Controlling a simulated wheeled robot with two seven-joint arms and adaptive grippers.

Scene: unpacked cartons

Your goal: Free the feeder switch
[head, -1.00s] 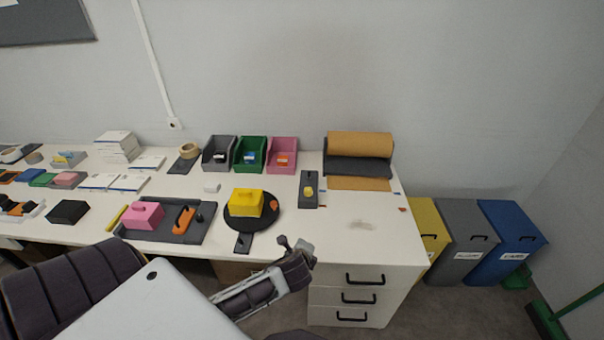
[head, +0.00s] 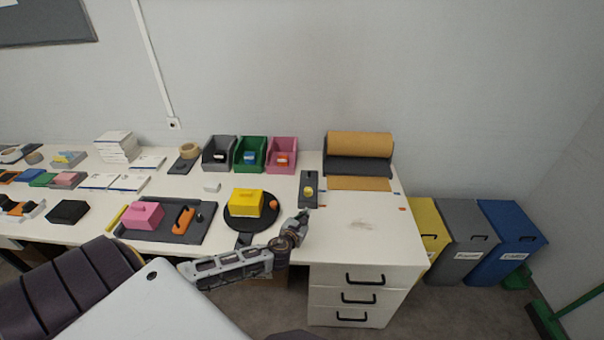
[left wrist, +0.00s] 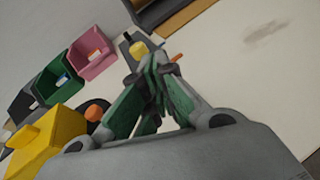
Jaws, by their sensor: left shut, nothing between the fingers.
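A dark plate with a yellow knob (head: 308,190) lies on the white table between the black turntable and the brown paper roll; it looks like the feeder switch. The yellow knob also shows in the left wrist view (left wrist: 140,48), just beyond my fingertips. My left gripper (head: 304,215) is shut and empty, a little in front of the plate's near end. In the left wrist view its green-padded fingers (left wrist: 152,68) are together and hide part of the plate. I cannot tell whether they touch it. My right gripper is not in view.
The black turntable (head: 236,222) carries a yellow block (head: 246,202) and has an orange knob (head: 273,205), left of my gripper. Grey, green and pink bins (head: 281,158) stand behind. A paper roll (head: 360,146) is at the back right.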

